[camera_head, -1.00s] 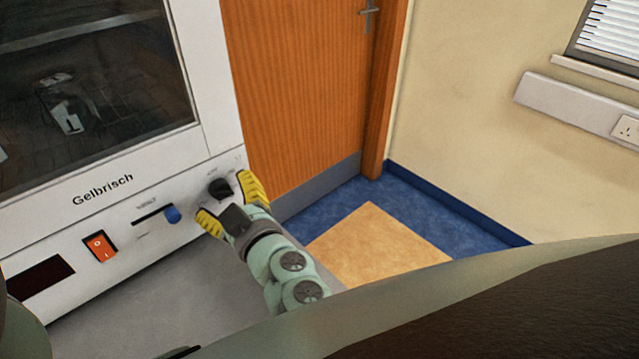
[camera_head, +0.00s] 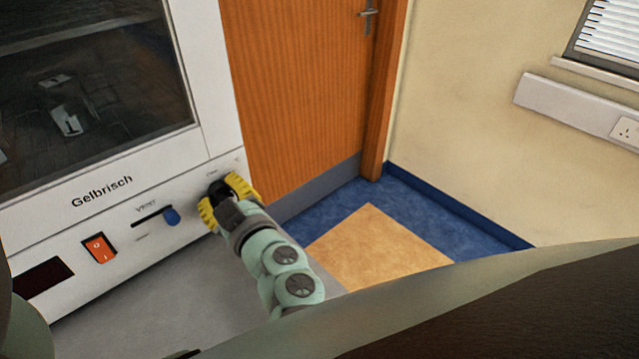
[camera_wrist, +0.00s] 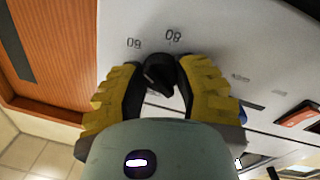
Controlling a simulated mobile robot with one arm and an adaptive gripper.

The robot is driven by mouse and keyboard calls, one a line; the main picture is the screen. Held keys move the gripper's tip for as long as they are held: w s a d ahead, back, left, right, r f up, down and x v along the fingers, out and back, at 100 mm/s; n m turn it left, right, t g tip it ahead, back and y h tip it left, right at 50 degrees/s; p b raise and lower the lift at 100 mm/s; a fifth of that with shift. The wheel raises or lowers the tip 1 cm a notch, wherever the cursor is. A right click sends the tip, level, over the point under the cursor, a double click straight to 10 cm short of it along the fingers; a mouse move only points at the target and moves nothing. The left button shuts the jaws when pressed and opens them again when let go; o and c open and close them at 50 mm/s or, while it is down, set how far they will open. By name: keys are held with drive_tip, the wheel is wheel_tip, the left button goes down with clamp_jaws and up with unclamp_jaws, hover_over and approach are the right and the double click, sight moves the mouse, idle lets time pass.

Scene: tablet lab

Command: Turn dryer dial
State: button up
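The black dryer dial (camera_head: 219,187) is at the right end of the white dryer's front panel. In the wrist view the dial (camera_wrist: 160,73) sits between my fingertips, below printed numbers. My gripper (camera_head: 225,197) has yellow ridged fingers with dark inner pads. It is closed around the dial, one finger on each side, and the pads appear to touch it. It also shows in the wrist view (camera_wrist: 162,78). The fingers partly hide the dial in the head view.
The dryer panel holds a blue slider knob (camera_head: 171,216), an orange-red switch (camera_head: 99,247) and a dark display (camera_head: 42,277), all left of the dial. A wooden door (camera_head: 295,90) stands to the right. The floor (camera_head: 380,240) before it is clear.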

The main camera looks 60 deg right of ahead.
clamp_jaws()
drive_tip(key=shift+n, duration=0.5)
drive_tip(key=n+b, duration=0.1)
drive_tip(key=n, duration=0.3)
drive_tip(key=shift+f+n, duration=0.15)
drive_tip(key=shift+n, duration=0.25)
drive_tip(key=n+b, duration=0.2)
drive_tip(key=n, duration=0.4)
drive_tip(key=shift+s+f+n+t+b, duration=0.1)
drive_tip(key=shift+n+t+b, duration=0.3)
drive_tip(key=n+y+b, duration=0.1)
drive_tip(key=n+b, duration=0.2)
drive_tip(key=n, duration=0.3)
drive_tip(key=shift+d+n, duration=0.1)
drive_tip(key=shift+n, duration=0.3)
drive_tip(key=n+b, duration=0.2)
drive_tip(key=n, duration=0.1)
drive_tip(key=shift+f+y, duration=0.1)
drive_tip(key=shift+y, duration=0.2)
drive_tip(key=shift+n+b, duration=0.9)
drive_tip(key=shift+n, duration=0.5)
